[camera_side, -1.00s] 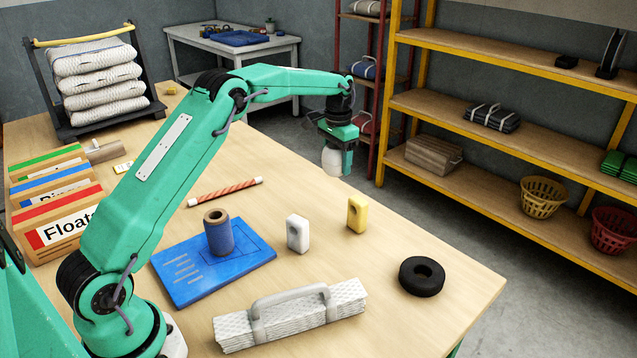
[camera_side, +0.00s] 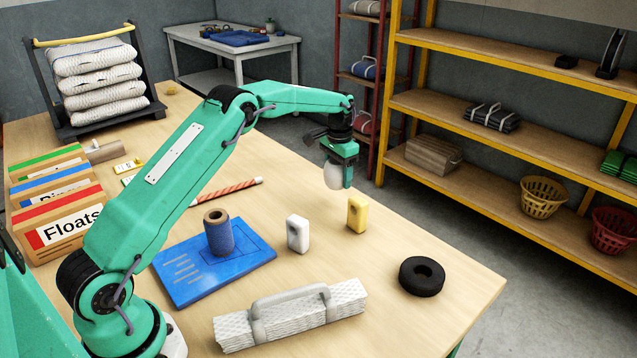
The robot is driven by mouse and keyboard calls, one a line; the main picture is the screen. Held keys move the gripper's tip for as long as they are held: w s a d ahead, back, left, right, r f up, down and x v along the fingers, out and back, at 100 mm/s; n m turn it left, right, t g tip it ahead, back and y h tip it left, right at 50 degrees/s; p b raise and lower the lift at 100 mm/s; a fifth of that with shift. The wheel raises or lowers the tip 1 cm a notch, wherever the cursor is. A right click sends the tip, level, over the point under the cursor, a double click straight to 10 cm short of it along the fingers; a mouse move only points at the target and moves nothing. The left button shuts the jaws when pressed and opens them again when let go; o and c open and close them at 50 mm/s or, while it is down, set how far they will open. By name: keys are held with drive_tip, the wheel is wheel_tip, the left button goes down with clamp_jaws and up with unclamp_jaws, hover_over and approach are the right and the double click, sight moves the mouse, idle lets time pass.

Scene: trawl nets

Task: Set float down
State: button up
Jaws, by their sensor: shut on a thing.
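My gripper (camera_side: 340,172) is shut on a white, rounded float (camera_side: 333,176). It holds the float near the far right edge of the wooden table (camera_side: 420,325), behind the yellow block. The float's upper part is hidden by the gripper. I cannot tell whether its underside touches the table. A box labelled "Floats" (camera_side: 60,228) stands at the left of the table, far from my gripper.
A yellow block (camera_side: 357,214) and a white block (camera_side: 298,234), each with a hole, stand in front of my gripper. A black ring (camera_side: 422,277), a folded net with a handle (camera_side: 290,318), and a blue board (camera_side: 185,285) bearing a twine spool (camera_side: 219,238) lie nearer.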

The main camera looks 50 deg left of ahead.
drive_tip(key=shift+f, duration=2.6)
drive_tip(key=shift+f, duration=0.15)
drive_tip(key=o, duration=1)
wheel_tip(320, 180, up, 12)
drive_tip(key=shift+r, duration=0.2)
drive_tip(key=shift+r, duration=0.1)
